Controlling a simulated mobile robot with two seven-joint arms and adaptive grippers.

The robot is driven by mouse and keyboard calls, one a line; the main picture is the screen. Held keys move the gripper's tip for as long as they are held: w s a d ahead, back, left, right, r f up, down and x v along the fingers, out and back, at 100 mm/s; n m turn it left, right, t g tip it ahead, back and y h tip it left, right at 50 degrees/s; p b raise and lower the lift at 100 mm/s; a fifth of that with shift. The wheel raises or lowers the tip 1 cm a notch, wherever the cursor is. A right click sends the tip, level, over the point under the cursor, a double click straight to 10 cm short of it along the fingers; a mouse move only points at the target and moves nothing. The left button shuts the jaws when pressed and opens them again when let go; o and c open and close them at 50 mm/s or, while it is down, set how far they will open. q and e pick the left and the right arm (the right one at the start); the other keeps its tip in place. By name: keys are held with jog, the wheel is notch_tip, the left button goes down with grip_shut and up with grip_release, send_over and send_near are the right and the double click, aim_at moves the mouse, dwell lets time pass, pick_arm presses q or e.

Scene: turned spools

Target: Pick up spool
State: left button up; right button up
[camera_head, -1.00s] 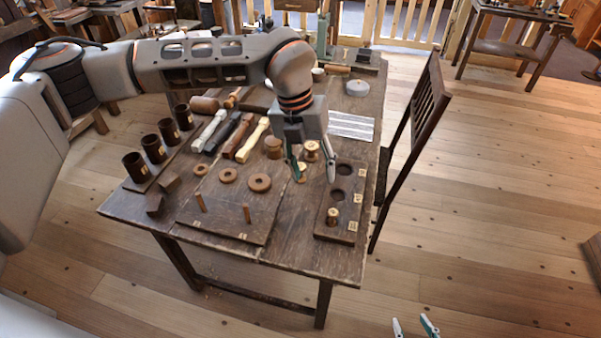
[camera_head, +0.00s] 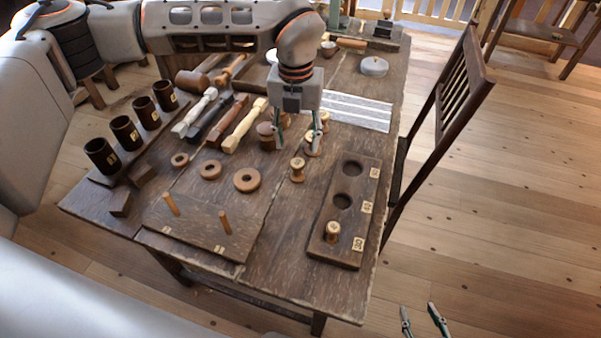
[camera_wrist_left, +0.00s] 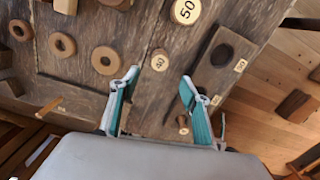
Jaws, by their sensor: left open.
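A small turned wooden spool (camera_head: 297,170) stands upright on the table left of the holed board. In the left wrist view, its pale labelled top (camera_wrist_left: 159,61) shows just beyond and between my fingertips. A second spool (camera_head: 312,149) stands behind it; a larger top marked 50 (camera_wrist_left: 185,11) shows at the wrist view's upper edge. Another spool (camera_head: 333,232) sits in the near hole of the dark board (camera_head: 318,247). My left gripper (camera_head: 298,137) is open, pointing down with nothing between its fingers. My right gripper (camera_head: 419,314) is open and empty beyond the table's front right edge.
A peg board (camera_head: 190,232) lies at the front, with loose wooden rings (camera_head: 247,180) behind it. Turned tool handles (camera_head: 245,126) and several dark cups (camera_head: 123,132) are to the left. A wooden chair (camera_head: 440,125) stands at the right edge.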

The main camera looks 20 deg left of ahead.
aim_at(297, 162)
pick_arm(q)
notch_tip(297, 162, down, 4)
jog(key=shift+r+b, duration=0.25)
jog(key=shift+b, duration=0.2)
jog(key=shift+f, duration=0.55)
jog(key=shift+w+a+f+b, duration=0.1)
jog(key=shift+w+f+b, duration=0.15)
jog(key=shift+f, duration=1.35)
jog(key=shift+w+f+b, duration=0.1)
jog(key=shift+f+b, duration=0.1)
jog(key=shift+f, duration=1.35)
jog(key=c, duration=1.1)
